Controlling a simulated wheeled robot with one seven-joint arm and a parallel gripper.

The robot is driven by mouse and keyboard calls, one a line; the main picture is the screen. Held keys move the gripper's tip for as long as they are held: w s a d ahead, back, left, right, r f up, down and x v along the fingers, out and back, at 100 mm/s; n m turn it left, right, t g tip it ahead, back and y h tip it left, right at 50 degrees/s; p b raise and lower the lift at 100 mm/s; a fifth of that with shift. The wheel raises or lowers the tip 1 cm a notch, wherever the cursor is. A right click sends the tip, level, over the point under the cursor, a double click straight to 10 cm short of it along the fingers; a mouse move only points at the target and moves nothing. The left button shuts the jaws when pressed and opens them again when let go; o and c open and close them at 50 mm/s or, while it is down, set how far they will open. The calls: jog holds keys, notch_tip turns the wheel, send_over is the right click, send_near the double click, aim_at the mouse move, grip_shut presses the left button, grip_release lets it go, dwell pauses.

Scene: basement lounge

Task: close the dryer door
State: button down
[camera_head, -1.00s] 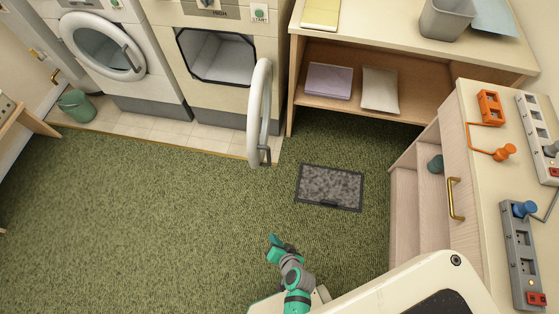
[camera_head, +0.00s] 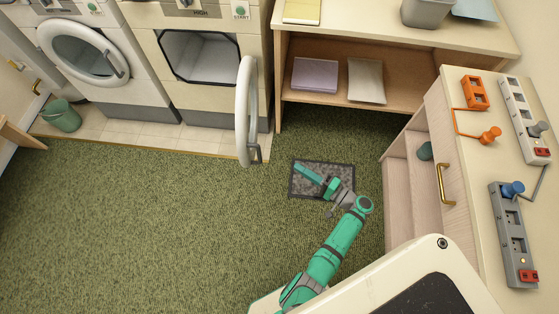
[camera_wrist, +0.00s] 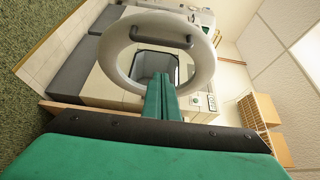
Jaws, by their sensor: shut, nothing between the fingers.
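The dryer (camera_head: 212,97) stands at the top of the head view, its square opening dark-rimmed and uncovered. Its round white door (camera_head: 243,110) is swung wide open, seen nearly edge-on, with a grey handle (camera_head: 255,154) at its lower end. My gripper (camera_head: 302,170) is over the floor mat, to the right of the door and apart from it, with green fingers closed together and empty. In the wrist view the door ring (camera_wrist: 122,62) faces me with its handle (camera_wrist: 162,37) near the top. The gripper fingertips (camera_wrist: 161,80) overlap the ring's lower part; the gap to it cannot be judged.
A washer (camera_head: 85,60) with a shut round door stands left of the dryer. A dark mat (camera_head: 337,168) lies on the carpet. Open carpet lies to the left.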

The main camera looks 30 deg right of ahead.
jog(key=s+a+x, duration=0.1)
jog(key=a+x, duration=0.1)
jog(key=x, duration=1)
jog(key=shift+a, duration=0.35)
jog(key=shift+w+a, duration=0.1)
